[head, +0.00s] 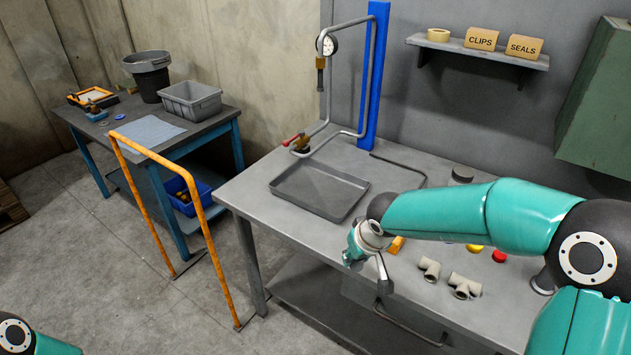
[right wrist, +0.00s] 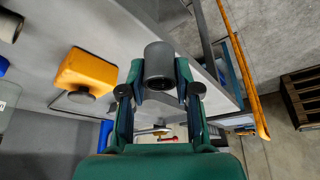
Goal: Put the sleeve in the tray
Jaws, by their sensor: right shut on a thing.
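A dark grey hollow cylinder, which looks like the sleeve (right wrist: 159,60), is gripped between the fingertips of my right gripper (right wrist: 160,84) in the right wrist view. In the head view my right gripper (head: 356,252) is over the front edge of the grey bench, and I cannot make out the sleeve there. A shallow grey tray (head: 318,190) lies flat on the bench, up and to the left of this gripper and apart from it. Its visible floor looks empty. My left gripper is outside the view.
Pipe fittings (head: 464,286) and red and yellow caps lie right of my right gripper. An orange object (head: 396,245) is partly hidden behind my right arm. A pipe with a gauge (head: 327,45) rises behind the tray. An orange rail (head: 160,160) stands left of the bench.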

